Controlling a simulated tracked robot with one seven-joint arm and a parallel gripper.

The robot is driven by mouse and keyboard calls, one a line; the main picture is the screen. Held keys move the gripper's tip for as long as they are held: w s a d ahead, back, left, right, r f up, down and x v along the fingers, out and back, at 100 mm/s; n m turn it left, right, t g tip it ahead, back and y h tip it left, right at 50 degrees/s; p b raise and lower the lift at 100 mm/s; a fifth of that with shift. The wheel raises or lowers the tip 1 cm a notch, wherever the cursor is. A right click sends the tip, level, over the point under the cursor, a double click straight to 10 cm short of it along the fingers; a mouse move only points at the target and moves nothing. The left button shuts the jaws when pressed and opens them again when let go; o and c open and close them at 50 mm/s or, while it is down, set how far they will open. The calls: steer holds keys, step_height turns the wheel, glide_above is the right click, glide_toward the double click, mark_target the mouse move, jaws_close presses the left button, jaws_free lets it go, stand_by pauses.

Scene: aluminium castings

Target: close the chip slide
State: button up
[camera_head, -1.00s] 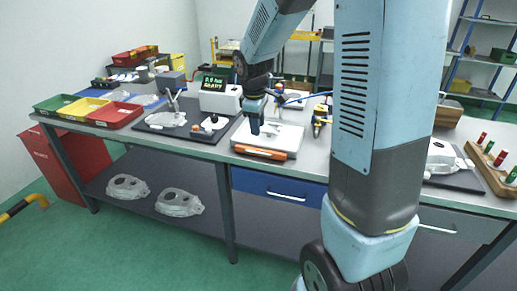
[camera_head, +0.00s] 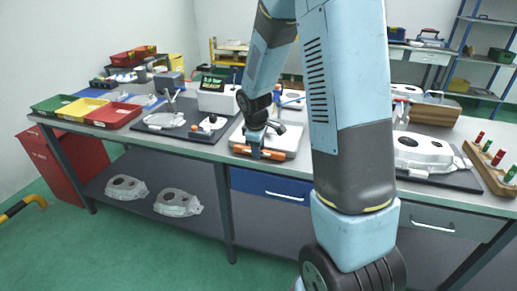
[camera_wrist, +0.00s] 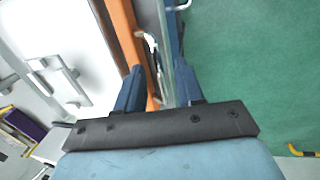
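A flat pale tray unit (camera_head: 291,138) with an orange front bar (camera_head: 275,155) sits at the bench's front edge; I take this for the chip slide. The orange bar also shows in the wrist view (camera_wrist: 127,45), running past my left finger. My gripper (camera_head: 255,154) points down at the bar and hides part of it in the head view. In the wrist view my gripper (camera_wrist: 160,68) has its two fingers apart, with nothing clearly held between them. I cannot tell whether a finger touches the bar.
A blue drawer (camera_head: 250,184) with a pale handle is below the bench edge. A dark mat (camera_head: 188,131) with a casting lies to the left, and red, yellow and green bins (camera_head: 113,115) stand farther left. Another casting (camera_head: 422,152) is at the right.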

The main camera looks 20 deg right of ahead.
steer(key=shift+c, duration=0.4)
jaws_close()
stand_by(0.9)
